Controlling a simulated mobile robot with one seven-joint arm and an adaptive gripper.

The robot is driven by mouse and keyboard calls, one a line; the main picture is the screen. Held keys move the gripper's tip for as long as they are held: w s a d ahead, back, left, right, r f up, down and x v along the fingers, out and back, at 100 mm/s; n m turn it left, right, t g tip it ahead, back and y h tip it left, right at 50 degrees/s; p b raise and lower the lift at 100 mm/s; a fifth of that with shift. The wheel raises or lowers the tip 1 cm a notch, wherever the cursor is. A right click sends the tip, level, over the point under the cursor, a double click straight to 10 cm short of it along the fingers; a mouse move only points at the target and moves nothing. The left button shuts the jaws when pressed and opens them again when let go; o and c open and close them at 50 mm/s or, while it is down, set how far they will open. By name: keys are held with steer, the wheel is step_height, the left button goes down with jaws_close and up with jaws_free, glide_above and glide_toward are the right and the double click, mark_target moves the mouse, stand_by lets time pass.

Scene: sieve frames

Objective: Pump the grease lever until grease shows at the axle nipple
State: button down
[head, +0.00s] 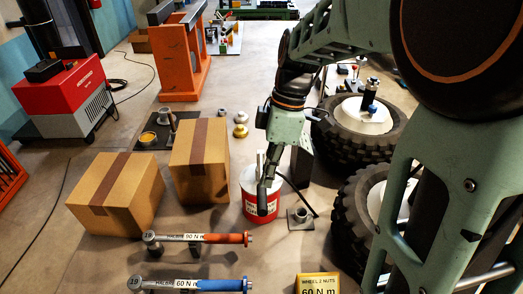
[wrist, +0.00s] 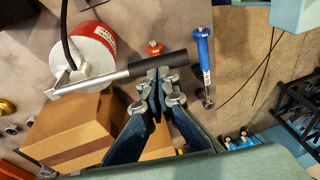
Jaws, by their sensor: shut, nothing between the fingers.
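The grease bucket (head: 247,190), red with a white label, stands on the table, partly hidden behind my gripper (head: 264,204). In the wrist view the bucket (wrist: 92,48) lies at the upper left, with a black hose (wrist: 66,30) at its lid. Its grey lever (wrist: 100,80) reaches right and ends in a black grip (wrist: 160,63). My gripper (wrist: 157,76) is shut and empty, its tips right at the grip's lower edge in the picture. I cannot tell whether they touch. A wheel hub (head: 362,116) sits in a tyre at the right. I cannot make out an axle nipple or grease.
Two cardboard boxes (head: 118,192) (head: 200,160) stand left of the bucket. A small metal stub on a plate (head: 300,218) sits right of the bucket. A second tyre (head: 352,212) is close by.

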steer(key=shift+x, duration=1.45)
